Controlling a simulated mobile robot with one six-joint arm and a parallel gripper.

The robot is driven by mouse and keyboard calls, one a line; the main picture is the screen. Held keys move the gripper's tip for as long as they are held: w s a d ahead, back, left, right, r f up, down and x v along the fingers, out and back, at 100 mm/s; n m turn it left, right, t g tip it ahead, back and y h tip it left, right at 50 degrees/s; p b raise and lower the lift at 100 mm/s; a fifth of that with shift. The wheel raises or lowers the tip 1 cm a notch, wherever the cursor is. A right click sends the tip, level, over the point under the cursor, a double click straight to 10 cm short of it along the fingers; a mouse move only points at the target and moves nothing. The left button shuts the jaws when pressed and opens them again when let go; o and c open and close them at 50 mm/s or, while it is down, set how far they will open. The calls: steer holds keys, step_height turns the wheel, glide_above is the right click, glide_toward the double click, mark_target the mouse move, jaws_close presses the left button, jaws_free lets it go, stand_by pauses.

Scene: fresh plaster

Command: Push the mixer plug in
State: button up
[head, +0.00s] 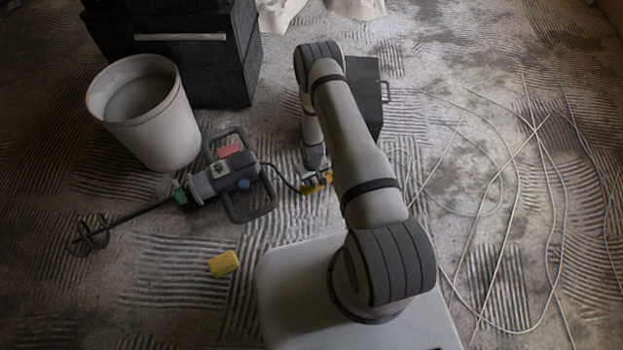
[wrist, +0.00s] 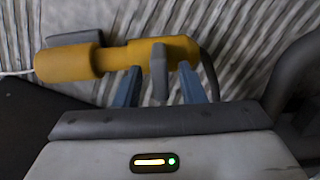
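The mixer (head: 225,173) lies on the floor, and its dark cable runs to the yellow plug (head: 309,188) under my gripper (head: 317,177). In the wrist view the plug (wrist: 141,56) lies in line with a thicker yellow socket (wrist: 66,62) that has a grey lid (wrist: 75,38). Their yellow parts meet; I cannot tell how deep the plug sits. A grey tab (wrist: 161,75) stands up from the plug. My gripper's blue fingers (wrist: 158,80) stand on either side of this tab, with a gap visible on each side, so it looks open.
A grey bucket (head: 150,115) stands behind the mixer, near a black bin (head: 190,50). A dark case (head: 365,90) is behind my arm. A yellow sponge (head: 223,263) lies at the front. Loose pale cable (head: 510,200) spreads over the floor at right.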

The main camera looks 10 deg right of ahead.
steer(key=shift+c, duration=0.6)
jaws_close()
